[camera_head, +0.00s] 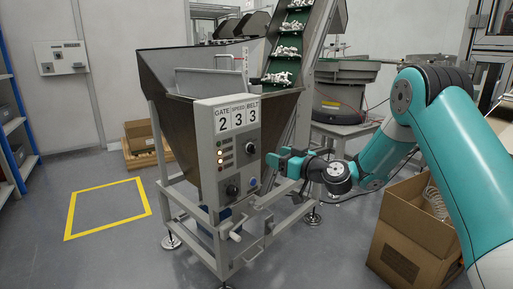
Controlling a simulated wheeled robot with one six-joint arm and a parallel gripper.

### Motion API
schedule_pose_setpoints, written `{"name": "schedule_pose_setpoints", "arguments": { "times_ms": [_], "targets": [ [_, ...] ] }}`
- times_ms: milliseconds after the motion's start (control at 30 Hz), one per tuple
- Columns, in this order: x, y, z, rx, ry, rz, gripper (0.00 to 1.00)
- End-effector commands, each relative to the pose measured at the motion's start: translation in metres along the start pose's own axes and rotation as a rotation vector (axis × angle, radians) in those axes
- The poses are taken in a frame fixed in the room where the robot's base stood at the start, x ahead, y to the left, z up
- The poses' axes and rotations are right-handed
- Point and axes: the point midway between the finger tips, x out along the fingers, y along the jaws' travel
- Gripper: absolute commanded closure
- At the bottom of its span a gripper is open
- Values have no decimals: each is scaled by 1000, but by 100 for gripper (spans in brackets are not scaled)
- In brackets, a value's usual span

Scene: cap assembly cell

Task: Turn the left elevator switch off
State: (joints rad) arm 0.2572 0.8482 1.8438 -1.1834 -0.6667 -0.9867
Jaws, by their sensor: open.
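A grey control panel (228,150) is mounted on the front of a metal hopper (160,95). It bears a sign reading GATE 2, SPEED 3, BELT 3. No label shows which control is the left elevator switch. My gripper (277,163), with teal fingers, is just right of the panel, apart from the knobs. It is open, with nothing visible between its fingers.
A belt elevator (287,50) carrying white caps rises behind the hopper. An open cardboard box (408,238) stands at right below my arm. A yellow floor square (107,184) at left is empty.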

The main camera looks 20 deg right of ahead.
Motion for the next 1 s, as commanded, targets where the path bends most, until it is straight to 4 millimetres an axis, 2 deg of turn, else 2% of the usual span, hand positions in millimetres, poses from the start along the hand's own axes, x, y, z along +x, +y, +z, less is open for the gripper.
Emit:
{"name": "schedule_pose_setpoints", "arguments": {
  "times_ms": [33,200,400,600,833,867,1000],
  "targets": [
    [13,-2,-2,-3,2,-5,45],
    [50,-2,-1,-3,0,-5,45],
    [80,-1,0,0,0,-3,45],
    [91,0,0,0,0,0,45],
    [91,0,0,1,-1,0,45],
    [91,0,0,1,-1,0,47],
    [91,0,0,1,-1,0,79]
  ]
}}
